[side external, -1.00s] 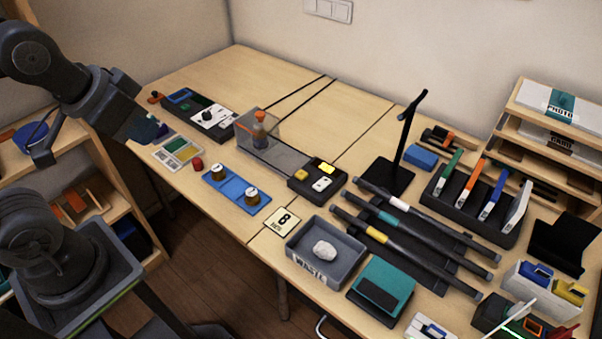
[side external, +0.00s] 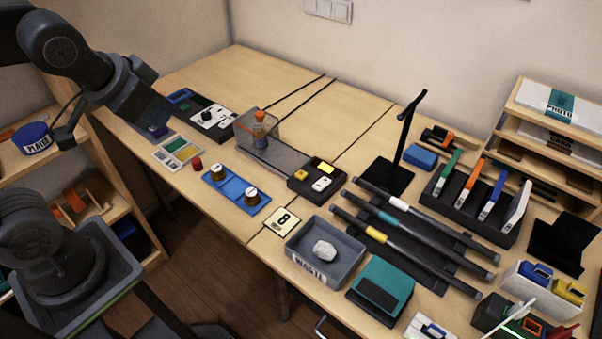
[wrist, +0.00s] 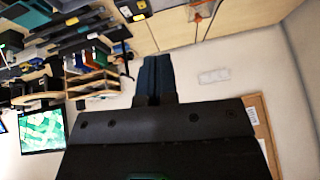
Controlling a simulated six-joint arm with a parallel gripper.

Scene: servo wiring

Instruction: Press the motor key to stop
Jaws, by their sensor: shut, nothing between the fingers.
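A black key box (side external: 317,180) sits mid-table with a dull yellow key (side external: 301,175), a bright yellow key (side external: 327,169) and a white key (side external: 321,184). I cannot tell from labels which is the motor key. The box also shows at the top edge of the wrist view (wrist: 133,10). My gripper (side external: 158,130) is above the table's left end, well to the left of the box and apart from it. In the wrist view its dark blue fingers (wrist: 155,75) are together and empty.
A clear guard (side external: 258,130) with an orange-topped part stands between my gripper and the key box. A blue strip with two knobs (side external: 236,189) lies in front. A grey waste tray (side external: 325,252) and a black stand (side external: 388,178) are to the right.

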